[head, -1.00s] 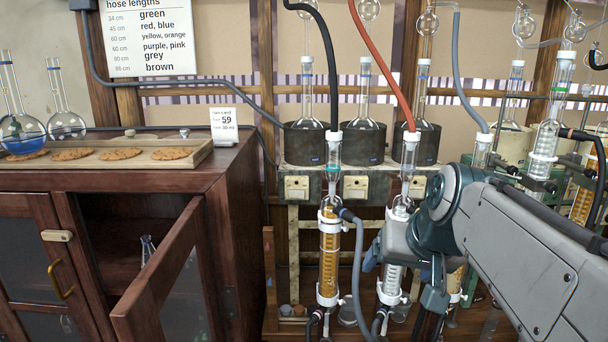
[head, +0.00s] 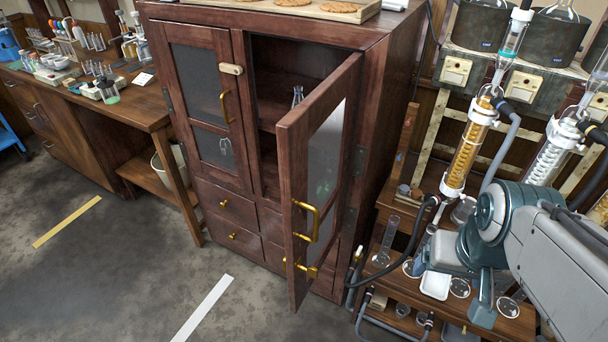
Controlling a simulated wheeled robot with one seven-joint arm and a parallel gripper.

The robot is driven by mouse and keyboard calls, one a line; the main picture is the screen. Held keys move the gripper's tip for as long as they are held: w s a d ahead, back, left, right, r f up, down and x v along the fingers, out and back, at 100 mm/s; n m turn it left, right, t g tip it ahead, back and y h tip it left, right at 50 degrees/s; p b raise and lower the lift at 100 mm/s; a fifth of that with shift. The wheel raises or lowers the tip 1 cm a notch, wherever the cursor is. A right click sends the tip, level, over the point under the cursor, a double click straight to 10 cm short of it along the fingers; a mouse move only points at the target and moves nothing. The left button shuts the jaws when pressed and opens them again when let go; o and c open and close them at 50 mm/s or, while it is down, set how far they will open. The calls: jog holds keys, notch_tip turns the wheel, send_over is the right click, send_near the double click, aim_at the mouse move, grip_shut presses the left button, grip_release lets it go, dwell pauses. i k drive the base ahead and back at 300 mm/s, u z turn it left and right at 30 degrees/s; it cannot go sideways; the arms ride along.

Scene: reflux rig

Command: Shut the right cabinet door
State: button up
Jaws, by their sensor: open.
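The right cabinet door (head: 315,165) is a dark wooden frame with a glass pane. It stands ajar, swung out toward the front, with its hinges on the cabinet's right side. Its brass handle (head: 308,222) is on the free edge side. Behind it the right compartment of the cabinet (head: 385,110) is open, and a glass flask (head: 297,96) shows on a shelf. The left door (head: 205,90) is shut. My gripper (head: 451,290) is to the right of the door, open and apart from it, in front of the low rig shelf. No object shows between its fingers.
The reflux rig with glass columns (head: 468,145) and hoses stands right of the cabinet, close to my arm. Dishes and a glass cylinder (head: 385,242) sit on its low shelf. A workbench (head: 135,105) is at the left. The floor (head: 130,270) in front is clear.

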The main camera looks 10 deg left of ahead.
aim_at(310, 237)
jog(key=z, duration=0.05)
jog(key=k, duration=0.9)
jog(key=u, duration=0.8)
jog(key=i, duration=0.5)
jog(key=z, duration=0.05)
